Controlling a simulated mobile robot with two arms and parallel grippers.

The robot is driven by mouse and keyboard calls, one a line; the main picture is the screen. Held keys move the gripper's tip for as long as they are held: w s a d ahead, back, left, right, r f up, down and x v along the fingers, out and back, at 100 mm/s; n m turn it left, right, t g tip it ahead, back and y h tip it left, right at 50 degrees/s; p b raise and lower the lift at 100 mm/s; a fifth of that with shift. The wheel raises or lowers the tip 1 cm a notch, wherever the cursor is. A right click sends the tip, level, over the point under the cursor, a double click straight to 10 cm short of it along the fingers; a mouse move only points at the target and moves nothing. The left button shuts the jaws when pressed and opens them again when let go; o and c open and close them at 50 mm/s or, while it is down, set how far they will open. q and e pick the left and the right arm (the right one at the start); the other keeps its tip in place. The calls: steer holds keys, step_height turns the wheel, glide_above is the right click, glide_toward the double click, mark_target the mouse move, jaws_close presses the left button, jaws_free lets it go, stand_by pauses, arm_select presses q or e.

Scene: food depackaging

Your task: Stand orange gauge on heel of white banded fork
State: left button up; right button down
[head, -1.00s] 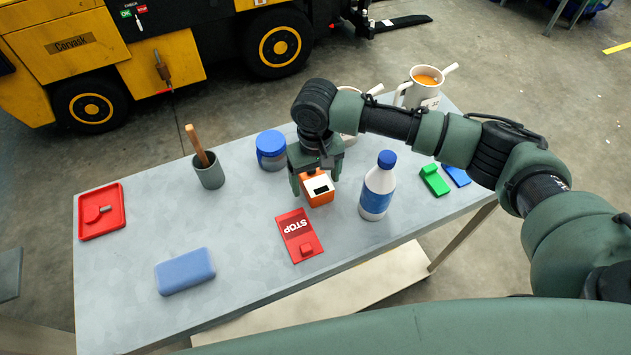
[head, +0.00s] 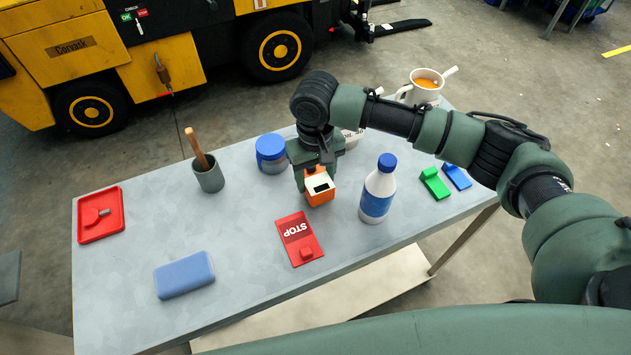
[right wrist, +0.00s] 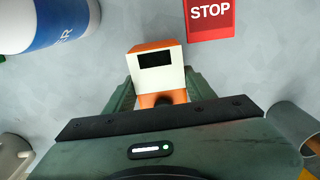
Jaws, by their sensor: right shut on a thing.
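The orange gauge (head: 321,196), a small orange box with a white face and dark display, is held in my right gripper (head: 318,175) above or on the grey table. The gauge also shows in the right wrist view (right wrist: 158,82), between the shut fingers (right wrist: 160,92). I cannot tell whether its base touches the table. The black forks (head: 400,27) of the yellow forklift reach out low over the floor behind the table. I cannot make out a white band on either fork. My left gripper is not in view.
The table (head: 120,260) also holds a red STOP card (head: 299,240), a white bottle with blue cap (head: 378,188), a blue-lidded jar (head: 271,153), a mug (head: 425,87), a grey cup (head: 208,175), a blue block (head: 184,275) and a red tray (head: 101,231). The yellow forklift (head: 160,65) stands behind.

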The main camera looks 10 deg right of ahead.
mark_target(315, 176)
step_height(315, 176, up, 18)
steer(key=b, duration=0.1)
steer(key=shift+b, duration=0.35)
